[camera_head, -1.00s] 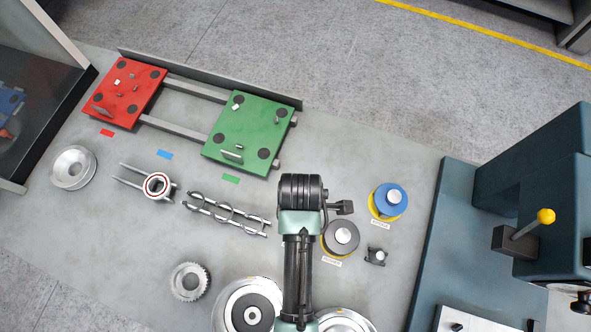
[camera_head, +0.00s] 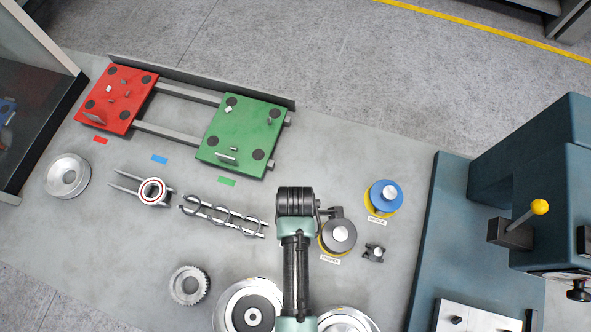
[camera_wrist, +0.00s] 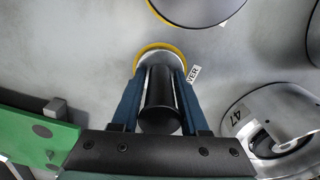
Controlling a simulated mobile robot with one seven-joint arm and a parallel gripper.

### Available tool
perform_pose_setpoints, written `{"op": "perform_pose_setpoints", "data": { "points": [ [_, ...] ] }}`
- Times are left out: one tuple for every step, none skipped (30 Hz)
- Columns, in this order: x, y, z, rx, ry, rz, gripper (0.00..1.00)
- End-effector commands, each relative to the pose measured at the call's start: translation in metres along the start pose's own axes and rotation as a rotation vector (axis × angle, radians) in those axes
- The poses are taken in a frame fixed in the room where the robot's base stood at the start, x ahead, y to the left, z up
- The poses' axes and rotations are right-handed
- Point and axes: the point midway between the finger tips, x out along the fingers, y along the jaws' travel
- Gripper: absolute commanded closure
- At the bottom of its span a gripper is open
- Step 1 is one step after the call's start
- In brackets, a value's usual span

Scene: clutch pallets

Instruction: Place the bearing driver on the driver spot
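The bearing driver (camera_wrist: 160,103), a black cylinder, stands between the two blue fingers of my gripper (camera_wrist: 161,74) in the wrist view. The fingers lie along both its sides and look closed on it. The driver spot (camera_wrist: 151,49) shows as a yellow-edged round mark around the driver's far end, with a label (camera_wrist: 193,74) ending in "VER" beside it. The driver's lower end is over this spot; whether it touches the bench cannot be told. In the head view my arm's black wrist link hides gripper, driver and spot.
Close by are a grey disc (camera_head: 338,236) and a blue disc (camera_head: 383,196) on yellow spots, and a small dark part (camera_head: 373,253). Silver round parts (camera_head: 345,320) lie in front. The green pallet (camera_head: 240,135) is at the back left, the press (camera_head: 530,190) at the right.

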Motion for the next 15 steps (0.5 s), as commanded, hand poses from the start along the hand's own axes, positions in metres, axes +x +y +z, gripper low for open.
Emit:
{"op": "perform_pose_setpoints", "data": {
  "points": [
    [-0.0003,0.0000,0.0000,0.000,0.000,0.000,0.45],
    [-0.0003,0.0000,0.0000,0.000,0.000,0.000,0.40],
    [-0.0003,0.0000,0.0000,0.000,0.000,0.000,0.32],
    [-0.0003,0.0000,0.0000,0.000,0.000,0.000,0.29],
    [-0.0004,0.0000,0.0000,0.000,0.000,0.000,0.29],
    [-0.0004,0.0000,0.0000,0.000,0.000,0.000,0.29],
    [-0.0004,0.0000,0.0000,0.000,0.000,0.000,0.29],
    [-0.0004,0.0000,0.0000,0.000,0.000,0.000,0.29],
    [-0.0005,0.0000,0.0000,0.000,0.000,0.000,0.29],
    [-0.0005,0.0000,0.0000,0.000,0.000,0.000,0.29],
    [-0.0005,0.0000,0.0000,0.000,0.000,0.000,0.29],
    [-0.0013,0.0000,0.0000,0.000,0.000,0.000,0.29],
    [-0.0024,0.0000,0.0000,0.000,0.000,0.000,0.29],
    [-0.0044,0.0001,0.0000,0.000,0.000,0.000,0.29],
    [-0.0063,0.0003,-0.0001,0.000,0.000,0.001,0.29]
  ]
}}
